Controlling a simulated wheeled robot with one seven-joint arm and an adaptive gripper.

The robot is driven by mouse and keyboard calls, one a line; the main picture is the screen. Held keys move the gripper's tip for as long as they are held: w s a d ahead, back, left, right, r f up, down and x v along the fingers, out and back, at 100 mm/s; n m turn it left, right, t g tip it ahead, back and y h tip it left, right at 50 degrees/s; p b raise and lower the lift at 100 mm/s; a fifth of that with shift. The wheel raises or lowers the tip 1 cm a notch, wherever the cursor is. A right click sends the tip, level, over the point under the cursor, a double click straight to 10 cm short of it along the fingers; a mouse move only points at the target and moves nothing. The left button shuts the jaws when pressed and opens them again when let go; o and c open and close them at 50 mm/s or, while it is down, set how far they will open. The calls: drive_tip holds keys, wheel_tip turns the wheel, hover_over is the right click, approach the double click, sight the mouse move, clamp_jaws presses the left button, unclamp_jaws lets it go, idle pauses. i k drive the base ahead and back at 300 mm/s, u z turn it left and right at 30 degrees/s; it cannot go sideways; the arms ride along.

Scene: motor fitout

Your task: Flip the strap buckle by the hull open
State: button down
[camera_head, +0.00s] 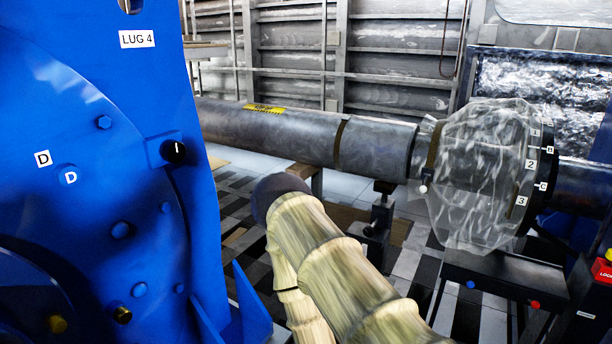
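A grey shaft runs across the view, with a clear plastic wrap (474,170) around its wide flange at the right. A brownish strap (434,150) circles the wrap's left end, and a small white knob (423,189) shows at its lower end. A second brownish strip (518,198) shows at the wrap's right end, near labels 1, 2 and 3. I cannot make out a buckle clearly or tell whether one is open or shut. My sleeved arm rises from the bottom and bends below the shaft, left of the wrap. My gripper is out of view.
A large blue housing (90,190) marked LUG 4 fills the left. The shaft (270,130) has a yellow label and a dark band. A black stand (378,235) is under it. A dark bench (500,275) stands below the wrap. A ribbed metal wall (400,65) is behind.

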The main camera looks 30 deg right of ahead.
sight(423, 189)
drive_tip(key=z, duration=0.8)
drive_tip(key=i, duration=1.5)
drive_tip(key=z, duration=0.65)
